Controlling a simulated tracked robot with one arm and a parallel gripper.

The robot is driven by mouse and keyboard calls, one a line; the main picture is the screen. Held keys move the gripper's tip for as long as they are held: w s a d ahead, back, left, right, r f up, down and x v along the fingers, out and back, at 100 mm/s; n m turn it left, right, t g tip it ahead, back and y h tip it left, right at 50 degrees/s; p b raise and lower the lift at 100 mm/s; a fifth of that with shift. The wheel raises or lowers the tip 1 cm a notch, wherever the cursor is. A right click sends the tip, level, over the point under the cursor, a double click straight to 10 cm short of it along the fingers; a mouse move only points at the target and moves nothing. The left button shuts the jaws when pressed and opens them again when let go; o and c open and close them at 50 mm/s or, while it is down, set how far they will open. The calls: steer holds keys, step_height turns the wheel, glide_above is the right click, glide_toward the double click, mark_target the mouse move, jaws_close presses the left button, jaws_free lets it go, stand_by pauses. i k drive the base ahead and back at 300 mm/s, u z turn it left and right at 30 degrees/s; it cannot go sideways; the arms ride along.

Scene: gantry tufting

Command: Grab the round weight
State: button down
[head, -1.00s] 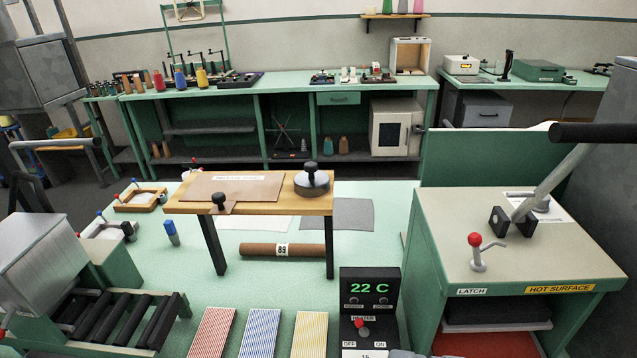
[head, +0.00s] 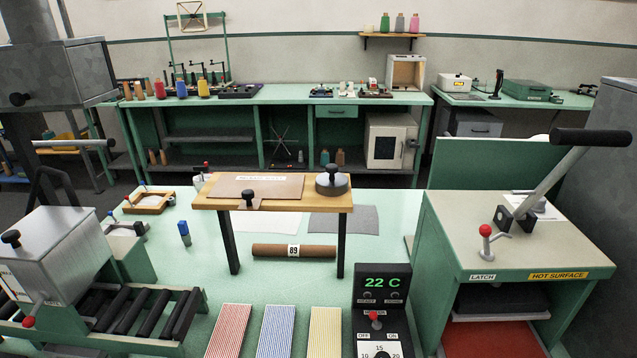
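The round weight (head: 332,184) is a grey disc with a black knob on top. It sits upright at the right end of a small wooden stand (head: 340,205) with black legs. A brown board (head: 256,189) with a white label lies on the stand to the left of the weight. A small brown piece with a black knob (head: 249,197) is at the board's front edge. My gripper is not in the picture, so its state and its distance from the weight do not show.
The stand is on a pale green table (head: 190,265). A brown roll marked 89 (head: 275,251) lies under it. A heater control box (head: 382,305) stands in front to the right. A press with a long lever (head: 560,170) is at right, and a roller machine (head: 60,260) at left.

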mark_target(332, 183)
steer(key=k, duration=0.65)
steer(key=u, duration=0.6)
steer(key=i, duration=1.65)
steer(key=z, duration=0.6)
